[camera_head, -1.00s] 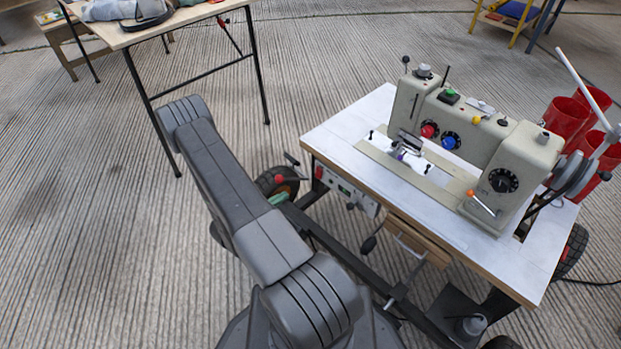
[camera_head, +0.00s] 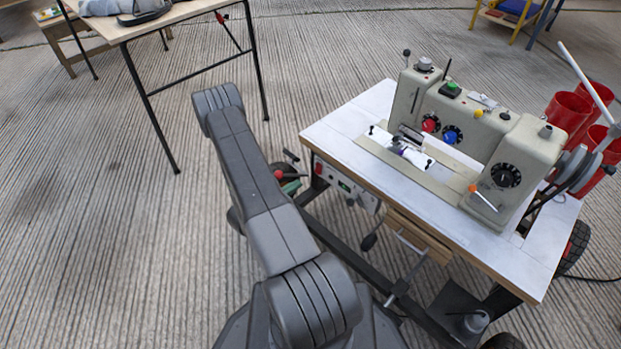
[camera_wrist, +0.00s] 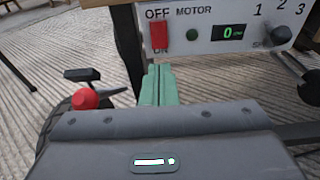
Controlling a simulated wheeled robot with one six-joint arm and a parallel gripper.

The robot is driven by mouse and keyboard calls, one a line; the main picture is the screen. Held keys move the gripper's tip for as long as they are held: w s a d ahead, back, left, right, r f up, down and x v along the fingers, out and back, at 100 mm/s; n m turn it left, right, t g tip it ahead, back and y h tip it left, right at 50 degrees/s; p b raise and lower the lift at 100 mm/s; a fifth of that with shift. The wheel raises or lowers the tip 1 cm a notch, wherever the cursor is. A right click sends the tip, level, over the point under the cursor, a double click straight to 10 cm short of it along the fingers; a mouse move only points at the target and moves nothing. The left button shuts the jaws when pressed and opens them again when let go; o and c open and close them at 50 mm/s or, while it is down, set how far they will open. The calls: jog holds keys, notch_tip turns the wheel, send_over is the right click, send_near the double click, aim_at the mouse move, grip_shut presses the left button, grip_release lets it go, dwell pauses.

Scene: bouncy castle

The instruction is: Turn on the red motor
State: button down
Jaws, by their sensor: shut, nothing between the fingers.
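The red motor switch (camera_wrist: 160,38) is on a white control panel (camera_wrist: 222,28) under the sewing machine table. "OFF" is printed above it, "ON" below it and "MOTOR" to its right. Which way the switch is tipped is hard to tell. My gripper (camera_wrist: 158,70) has green fingers pressed together, with nothing between them. In the wrist view the fingertips show just below the switch, over the "ON" label; whether they touch the panel I cannot tell. In the head view the panel (camera_head: 345,186) is right of my gripper (camera_head: 292,186), which my arm partly hides.
A lever with a red ball (camera_wrist: 85,98) stands left of my fingers, near a black wheel. A dark knob (camera_wrist: 281,35) is on the panel's right. The sewing machine (camera_head: 480,140) stands on the white table (camera_head: 335,140). A wooden table (camera_head: 150,28) is at upper left.

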aim_at(317, 173)
jog(key=b+x, duration=0.2)
jog(key=x, duration=0.5)
jog(key=shift+w+d, duration=0.3)
jog(key=shift+w+d+f+b, duration=0.15)
jog(key=shift+b, duration=0.15)
